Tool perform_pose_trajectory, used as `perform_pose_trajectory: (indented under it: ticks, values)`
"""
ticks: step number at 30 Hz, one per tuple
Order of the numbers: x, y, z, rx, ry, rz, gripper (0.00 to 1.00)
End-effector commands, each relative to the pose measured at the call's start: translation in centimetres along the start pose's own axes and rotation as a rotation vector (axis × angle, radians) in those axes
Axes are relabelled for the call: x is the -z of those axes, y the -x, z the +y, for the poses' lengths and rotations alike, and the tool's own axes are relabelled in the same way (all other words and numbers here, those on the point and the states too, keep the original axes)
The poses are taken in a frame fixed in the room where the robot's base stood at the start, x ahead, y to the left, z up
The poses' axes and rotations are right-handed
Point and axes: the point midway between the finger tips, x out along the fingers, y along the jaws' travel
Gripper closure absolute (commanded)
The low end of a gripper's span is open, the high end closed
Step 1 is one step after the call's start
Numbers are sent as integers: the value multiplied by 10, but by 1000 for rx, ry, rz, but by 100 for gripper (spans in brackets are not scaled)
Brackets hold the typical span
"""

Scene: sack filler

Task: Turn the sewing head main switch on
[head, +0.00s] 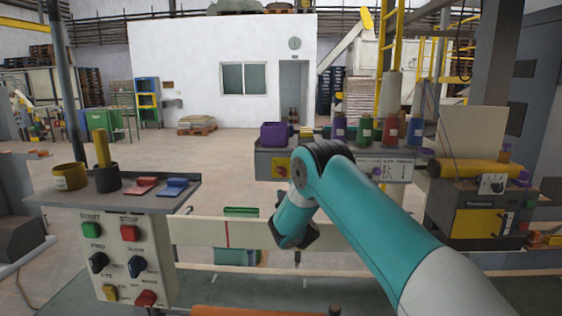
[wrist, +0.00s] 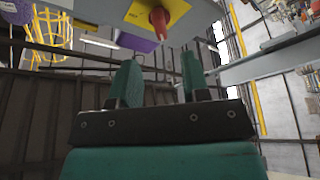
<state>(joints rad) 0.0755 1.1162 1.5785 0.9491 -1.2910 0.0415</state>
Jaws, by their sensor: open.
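A red rotary knob on a yellow plate, likely the main switch, shows on the front of the grey machine box (head: 340,168) in the head view (head: 281,170). In the wrist view the red knob (wrist: 158,20) sits on its yellow plate (wrist: 140,12) at the top centre. My gripper (wrist: 160,62) is open and empty, its two teal fingers pointing up toward the knob. The knob is beyond the fingertips, apart from them. In the head view my fingers are hidden behind my own arm. The plate's lettering is too small to read.
A control panel (head: 125,255) with buttons and knobs stands at the left. A purple bin (head: 274,134) and thread cones (head: 365,130) sit on the machine box. A pale rail (head: 200,232) runs below. A yellow-fronted machine (head: 480,222) is at the right.

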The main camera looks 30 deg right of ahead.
Motion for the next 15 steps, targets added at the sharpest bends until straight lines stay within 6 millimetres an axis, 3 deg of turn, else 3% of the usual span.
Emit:
perform_pose_trajectory:
  ticks: [2, 15]
  values:
    - [6, -14, 7, -1, -2, 1, 57]
    - [1, -76, 2, -3, -1, 0, 57]
